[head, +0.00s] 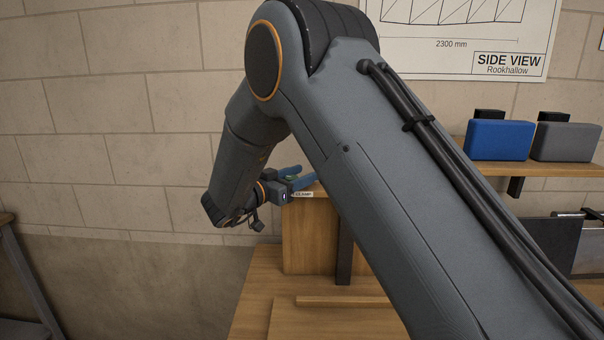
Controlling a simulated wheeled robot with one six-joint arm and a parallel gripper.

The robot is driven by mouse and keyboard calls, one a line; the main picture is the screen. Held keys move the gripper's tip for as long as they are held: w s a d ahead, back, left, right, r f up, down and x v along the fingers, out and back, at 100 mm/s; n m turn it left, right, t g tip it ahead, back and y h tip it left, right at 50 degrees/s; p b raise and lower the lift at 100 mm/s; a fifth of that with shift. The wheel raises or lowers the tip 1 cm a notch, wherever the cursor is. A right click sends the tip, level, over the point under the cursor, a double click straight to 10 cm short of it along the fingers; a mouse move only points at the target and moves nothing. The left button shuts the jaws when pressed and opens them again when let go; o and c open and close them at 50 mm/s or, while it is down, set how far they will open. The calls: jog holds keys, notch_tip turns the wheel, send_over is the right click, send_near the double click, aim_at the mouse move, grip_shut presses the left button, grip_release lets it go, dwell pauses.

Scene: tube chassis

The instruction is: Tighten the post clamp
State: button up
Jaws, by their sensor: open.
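My gripper (300,177) is at the picture's centre, at the top of an upright wooden board. A small label reading "CLAMP" (304,194) sits at the top edge of the board, just below the fingers. A small greenish part (291,177) shows between the fingers; I cannot tell whether it is the post clamp or whether the fingers touch it. My arm covers much of the middle and right of the view and hides what lies behind it.
The wooden board (308,240) stands on a wooden bench (250,300), with a dark upright strip (345,255) beside it. A shelf at right holds a blue box (500,140) and a grey box (566,142). A block wall (90,130) stands behind. The bench front left is clear.

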jog(key=c, duration=1)
jog(key=shift+s+d+m+g+h, duration=0.15)
jog(key=shift+m+g+h, duration=0.65)
jog(key=shift+g+h, duration=0.1)
jog(key=shift+c, duration=0.2)
jog(key=o, duration=1)
jog(key=shift+o, duration=0.2)
jog(key=b+v, duration=0.3)
jog(key=v, duration=0.5)
jog(key=shift+r, duration=0.1)
